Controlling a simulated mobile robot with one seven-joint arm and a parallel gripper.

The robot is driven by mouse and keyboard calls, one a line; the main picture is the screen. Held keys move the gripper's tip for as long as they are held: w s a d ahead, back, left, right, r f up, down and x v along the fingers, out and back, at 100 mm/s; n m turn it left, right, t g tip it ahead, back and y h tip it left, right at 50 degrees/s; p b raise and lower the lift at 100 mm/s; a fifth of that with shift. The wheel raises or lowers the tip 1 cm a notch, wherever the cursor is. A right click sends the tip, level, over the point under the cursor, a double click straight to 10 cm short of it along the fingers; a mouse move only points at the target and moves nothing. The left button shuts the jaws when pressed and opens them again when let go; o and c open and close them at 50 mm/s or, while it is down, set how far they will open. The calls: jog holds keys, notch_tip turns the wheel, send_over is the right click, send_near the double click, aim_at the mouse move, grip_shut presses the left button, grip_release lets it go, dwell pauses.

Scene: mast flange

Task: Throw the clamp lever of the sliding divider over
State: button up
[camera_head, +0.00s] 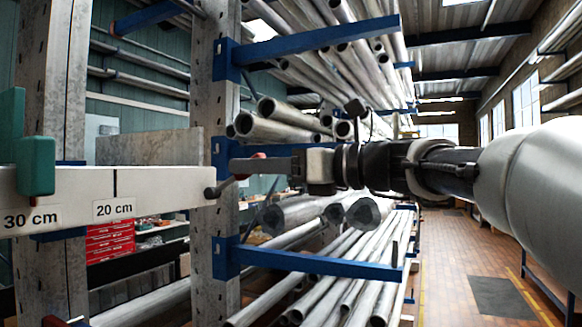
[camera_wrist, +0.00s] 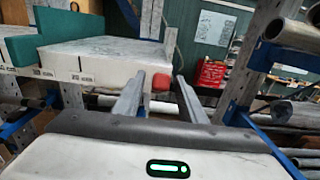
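The sliding divider (camera_head: 36,165) is a green block over a pale beam (camera_head: 160,188) marked 30 cm and 20 cm. It also shows at the left of the wrist view (camera_wrist: 36,50). A red grip (camera_wrist: 161,82), apparently on the clamp lever, shows between my fingertips in the wrist view. In the head view a dark rod with a round end (camera_head: 211,192) stands at the beam's right end, partly behind my fingers.
A grey perforated upright (camera_head: 216,265) stands just behind the beam's end. Blue rack arms (camera_head: 310,262) hold metal pipes above and below my gripper. A red tool cabinet (camera_head: 110,243) is in the background. The brick-coloured aisle floor (camera_head: 450,255) at the right is mostly clear.

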jog(key=v, duration=0.7)
jog(key=shift+d, duration=0.3)
jog(key=shift+s, duration=0.1)
dwell(0.3)
jog(key=s+d+f+n+g+h+p, duration=0.1)
jog(key=s+f+n+h, duration=0.3)
jog(key=f, duration=0.5)
jog(key=s+d+f+n+h+p, duration=0.1)
jog(key=s+f+n+h, duration=0.25)
jog(key=f, duration=0.55)
jog(key=s+d+f+n+h, duration=0.4)
jog(key=s+d+f+n, duration=0.1)
jog(key=d+f+n, duration=0.2)
jog(key=s+d+f+n+h+p, duration=0.1)
jog(key=s+d+f+n+h, duration=0.4)
jog(key=s+d+f+n, duration=0.1)
notch_tip(320, 180, down, 4)
jog(key=shift+d+r+n, duration=0.2)
jog(key=shift+d+n, duration=0.3)
jog(key=shift+n, duration=0.45)
